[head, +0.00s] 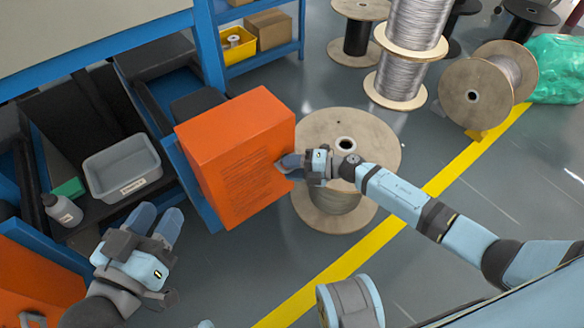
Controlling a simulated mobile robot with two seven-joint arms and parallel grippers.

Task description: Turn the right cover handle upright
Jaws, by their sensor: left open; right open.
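The right cover (240,140) is an orange box on the blue machine frame, with lines of small print on its face. My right gripper (284,166) is at the cover's right edge, its fingers pointing left towards it. I cannot make out the cover's handle; the gripper hides that spot, and I cannot tell whether the fingers touch it. My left gripper (157,222) is open and empty, fingers pointing up the picture, in front of the machine at the lower left. A second orange cover (40,278) is at the lower left edge, partly cut off.
A grey bin (122,186), a bottle (62,210) and a green item (70,188) sit inside the machine. A wooden cable spool (375,140) stands just behind my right gripper. More spools stand at the back.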

